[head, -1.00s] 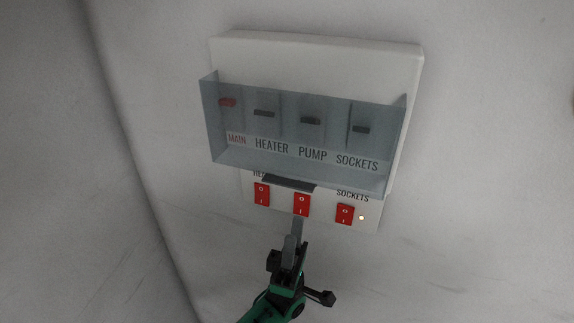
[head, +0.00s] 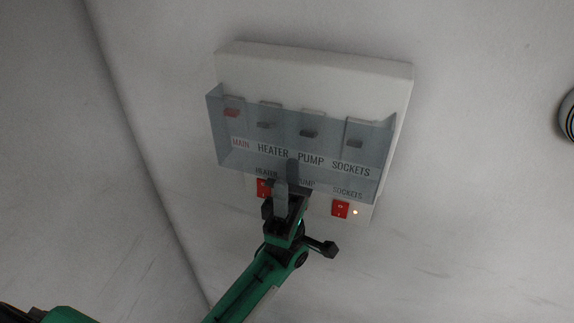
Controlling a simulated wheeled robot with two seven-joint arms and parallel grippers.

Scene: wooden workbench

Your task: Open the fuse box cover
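The fuse box cover (head: 222,140) is a see-through grey-blue shell over the upper part of the white fuse box (head: 310,66). It hangs down in front of the row of fuse switches and looks closed. My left gripper (head: 286,182) is at the middle of the cover's lower edge, where the dark handle lip is mostly hidden by it. Its two fingers look apart, one lower in front and one higher against the cover. I cannot tell whether they touch the lip. My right gripper is not in view.
Red rocker switches sit below the cover; the right one (head: 340,209) is clear beside a small lit lamp (head: 355,212), and the left one (head: 263,188) is partly hidden. A round dark-rimmed object (head: 569,116) shows at the right edge. The wall around the box is bare.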

